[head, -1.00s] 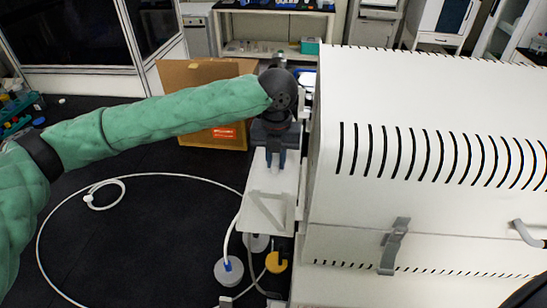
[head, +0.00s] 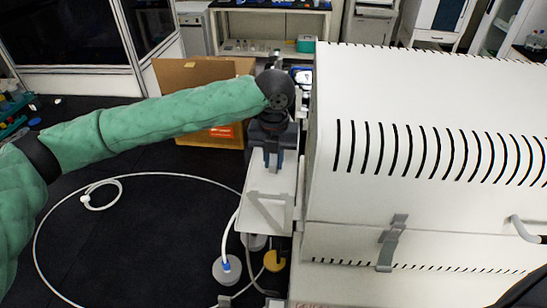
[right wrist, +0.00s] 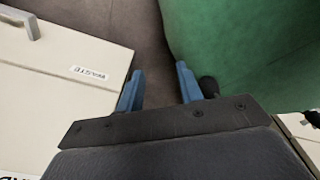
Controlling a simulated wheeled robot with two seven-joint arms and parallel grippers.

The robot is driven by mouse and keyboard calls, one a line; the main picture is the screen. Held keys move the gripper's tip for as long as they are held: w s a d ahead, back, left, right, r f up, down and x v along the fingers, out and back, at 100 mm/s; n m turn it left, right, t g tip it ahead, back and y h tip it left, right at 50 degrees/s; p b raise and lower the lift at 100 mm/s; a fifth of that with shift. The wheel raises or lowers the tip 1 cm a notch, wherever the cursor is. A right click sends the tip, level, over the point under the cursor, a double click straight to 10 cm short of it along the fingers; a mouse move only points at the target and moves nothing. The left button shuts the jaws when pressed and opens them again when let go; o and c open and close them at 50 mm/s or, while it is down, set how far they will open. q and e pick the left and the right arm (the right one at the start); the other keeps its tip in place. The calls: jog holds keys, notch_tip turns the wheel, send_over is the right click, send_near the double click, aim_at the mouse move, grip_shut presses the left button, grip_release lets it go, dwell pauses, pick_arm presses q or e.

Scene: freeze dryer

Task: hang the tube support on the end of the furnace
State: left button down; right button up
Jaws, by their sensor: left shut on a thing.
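The furnace (head: 420,150) is the large white slotted housing at the right of the head view. A white plate (head: 256,222) lies below the fingers at the furnace's left end. My right gripper (right wrist: 160,85) is open and empty in the right wrist view and is out of the head view.
A cardboard box (head: 185,78) stands behind my left arm. A white hose (head: 110,177) loops over the dark floor. A grey latch (head: 391,243) sits on the furnace front.

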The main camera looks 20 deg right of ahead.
pick_arm(q)
jog(key=shift+f, duration=0.2)
pick_arm(e)
jog(key=shift+a, duration=0.1)
jog(key=shift+a, duration=0.15)
pick_arm(q)
jog(key=shift+f, duration=0.15)
pick_arm(e)
jog(key=shift+a, duration=0.4)
jog(key=shift+d, duration=0.3)
pick_arm(q)
jog(key=c, duration=1.3)
grip_release()
jog(key=shift+o, duration=0.2)
pick_arm(e)
jog(key=shift+d, duration=0.4)
jog(key=shift+a, duration=0.1)
